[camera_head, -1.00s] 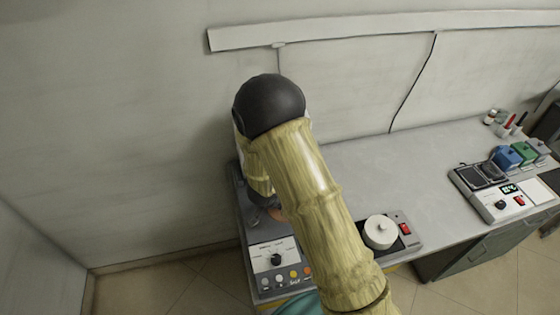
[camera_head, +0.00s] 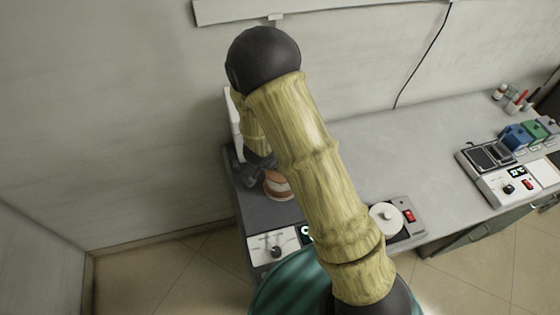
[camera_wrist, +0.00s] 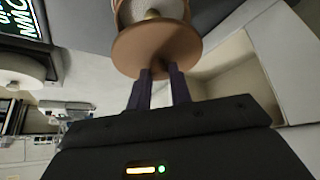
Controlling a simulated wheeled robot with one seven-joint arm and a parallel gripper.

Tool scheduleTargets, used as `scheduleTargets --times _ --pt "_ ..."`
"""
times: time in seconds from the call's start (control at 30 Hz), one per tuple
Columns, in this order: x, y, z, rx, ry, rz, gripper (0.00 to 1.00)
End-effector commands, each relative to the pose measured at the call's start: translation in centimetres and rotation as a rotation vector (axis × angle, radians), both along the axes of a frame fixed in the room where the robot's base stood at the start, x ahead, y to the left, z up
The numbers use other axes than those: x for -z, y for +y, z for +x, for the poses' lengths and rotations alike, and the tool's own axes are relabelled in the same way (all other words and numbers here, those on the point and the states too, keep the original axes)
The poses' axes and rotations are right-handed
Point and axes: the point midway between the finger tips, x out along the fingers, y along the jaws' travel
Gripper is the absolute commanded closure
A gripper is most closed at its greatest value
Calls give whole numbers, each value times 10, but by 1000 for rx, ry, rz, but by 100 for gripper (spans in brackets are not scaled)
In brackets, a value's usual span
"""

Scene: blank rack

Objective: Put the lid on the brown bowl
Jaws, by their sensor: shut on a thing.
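My gripper (camera_wrist: 161,75) is shut on the near edge of a flat brown disc, which I take to be the lid (camera_wrist: 150,52). A small gold-brown knob shows near its far side in the wrist view. A white and brown round body, probably the brown bowl (camera_wrist: 124,12), shows just beyond the lid and is cut off by the frame's top. Whether the lid rests on it, I cannot tell. In the head view a brown bowl shape with a pale band (camera_head: 279,190) stands at the bench's left end. My arm hides much around it.
A control panel (camera_head: 268,245) lies in front of the bowl. A white knobbed round piece (camera_head: 386,216) sits on a device to the right. A scale-like device (camera_head: 497,182) and coloured blocks (camera_head: 515,137) are farther right. The bench middle (camera_head: 390,155) is clear. The wall is close behind.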

Motion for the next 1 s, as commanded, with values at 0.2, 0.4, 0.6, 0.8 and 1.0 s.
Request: scheduleTargets --times 0.2,0.4,0.6,0.8,1.0 --pt "7 0 0 1 0 0 100" --pt "21 0 0 1 -1 0 100" --pt "35 0 0 0 -1 0 100" --pt "46 0 0 0 0 -1 100" --pt "51 0 0 1 0 0 100"
